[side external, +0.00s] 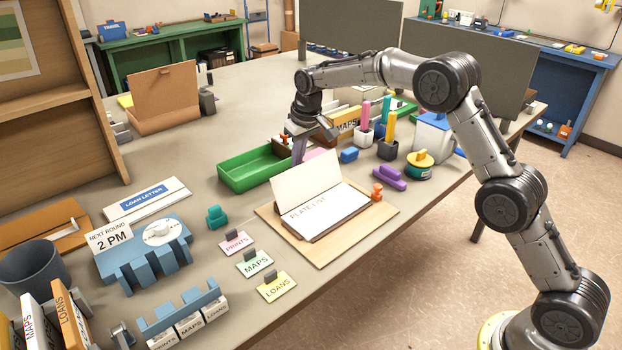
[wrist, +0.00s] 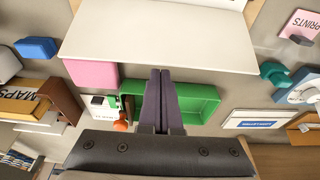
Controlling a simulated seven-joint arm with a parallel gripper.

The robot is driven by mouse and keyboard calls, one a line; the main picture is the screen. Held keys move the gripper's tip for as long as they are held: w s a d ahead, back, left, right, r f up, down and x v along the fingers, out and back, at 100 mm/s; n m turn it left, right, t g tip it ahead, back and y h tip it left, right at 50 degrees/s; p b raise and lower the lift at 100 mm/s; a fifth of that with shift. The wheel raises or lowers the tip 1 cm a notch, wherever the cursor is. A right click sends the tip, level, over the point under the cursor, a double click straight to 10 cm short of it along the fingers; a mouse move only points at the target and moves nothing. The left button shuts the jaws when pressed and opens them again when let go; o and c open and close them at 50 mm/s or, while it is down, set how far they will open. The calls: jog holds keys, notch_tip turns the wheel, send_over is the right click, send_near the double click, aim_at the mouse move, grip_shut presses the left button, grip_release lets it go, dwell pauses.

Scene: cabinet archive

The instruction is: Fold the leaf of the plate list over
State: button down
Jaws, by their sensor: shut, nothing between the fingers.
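The plate list (side external: 335,212) lies on a wooden board near the front edge of the table. Its white leaf (side external: 305,179) stands up at a tilt along the list's far side, and the lettered page lies bare in front of it. The leaf fills the upper middle of the wrist view (wrist: 160,38). My gripper (side external: 297,160) is shut and empty, pointing down behind the leaf. In the wrist view its fingertips (wrist: 160,72) meet the leaf's edge in the picture; I cannot tell whether they touch it.
A green tray (side external: 240,175) lies behind and left of the leaf, under my fingers in the wrist view. A pink block (wrist: 92,73) and a blue block (side external: 349,155) are close by.

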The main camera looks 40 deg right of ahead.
jog(key=shift+s, duration=4.5)
jog(key=w+v, duration=0.2)
jog(key=v, duration=0.6)
jog(key=shift+r, duration=0.15)
